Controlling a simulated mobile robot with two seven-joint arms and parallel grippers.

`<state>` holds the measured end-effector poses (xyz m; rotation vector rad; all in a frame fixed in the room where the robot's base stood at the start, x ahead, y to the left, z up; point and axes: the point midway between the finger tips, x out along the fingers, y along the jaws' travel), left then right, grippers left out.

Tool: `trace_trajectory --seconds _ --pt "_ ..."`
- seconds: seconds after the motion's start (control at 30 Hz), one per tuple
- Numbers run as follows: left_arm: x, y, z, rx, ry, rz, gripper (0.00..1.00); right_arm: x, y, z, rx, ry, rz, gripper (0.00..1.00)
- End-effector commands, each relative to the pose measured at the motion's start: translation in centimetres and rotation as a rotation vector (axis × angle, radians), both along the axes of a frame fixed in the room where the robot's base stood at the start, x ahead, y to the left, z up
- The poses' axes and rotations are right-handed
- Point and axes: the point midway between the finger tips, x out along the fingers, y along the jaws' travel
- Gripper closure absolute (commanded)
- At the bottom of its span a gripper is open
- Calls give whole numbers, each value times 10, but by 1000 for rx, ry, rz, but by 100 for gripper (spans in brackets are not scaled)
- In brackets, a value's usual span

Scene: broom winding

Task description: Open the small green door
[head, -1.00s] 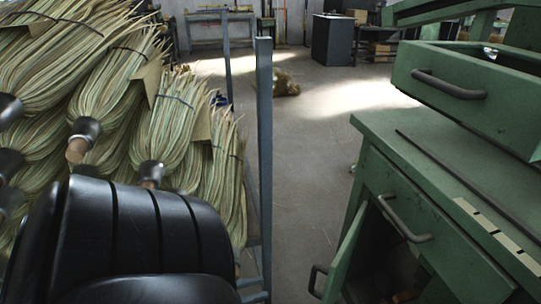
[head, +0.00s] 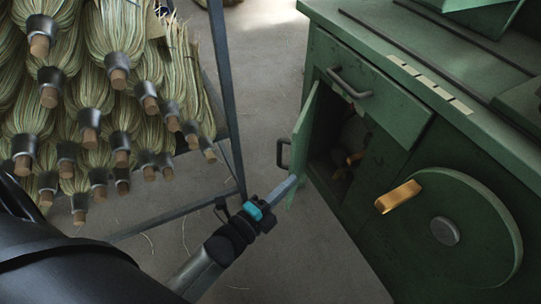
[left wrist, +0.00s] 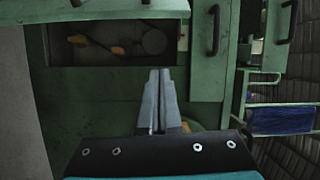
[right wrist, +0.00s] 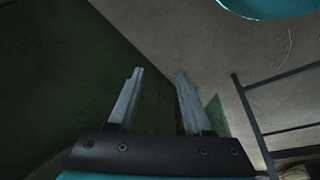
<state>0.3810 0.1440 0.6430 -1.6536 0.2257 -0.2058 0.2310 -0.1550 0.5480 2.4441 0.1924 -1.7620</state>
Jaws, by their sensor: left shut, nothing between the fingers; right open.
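The small green door (head: 303,135) stands partly open at the left end of the green cabinet in the head view. Its dark bar handle (head: 283,153) faces left. Behind it is a dark compartment (head: 340,145). My left gripper (head: 292,184) is shut and empty, its tips close to the door's lower part; I cannot tell if they touch. In the left wrist view the closed fingers (left wrist: 158,75) are below a dark opening (left wrist: 120,42) with orange-handled parts inside. My right gripper (right wrist: 157,74) is open and empty in the right wrist view, beside dark green and floor.
A drawer with a grey handle (head: 348,83) is above the door. A green wheel (head: 455,235) with an orange knob (head: 398,197) is to the right. A metal rack (head: 226,90) with many brooms (head: 90,120) stands left. Bare floor (head: 262,60) lies between rack and cabinet.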

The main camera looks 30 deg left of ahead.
Motion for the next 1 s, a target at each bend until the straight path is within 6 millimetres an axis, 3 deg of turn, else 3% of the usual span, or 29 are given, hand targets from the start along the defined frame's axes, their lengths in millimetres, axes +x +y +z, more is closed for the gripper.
trace_trajectory --seconds 0.27,0.87,1.0 --pt "21 -5 9 98 -29 23 100 2 0 2 0 -9 2 50" --pt "107 -27 8 93 -28 22 100 3 0 70 12 -107 0 50" --pt "105 -6 7 98 -25 22 100 11 8 68 36 -165 15 50"
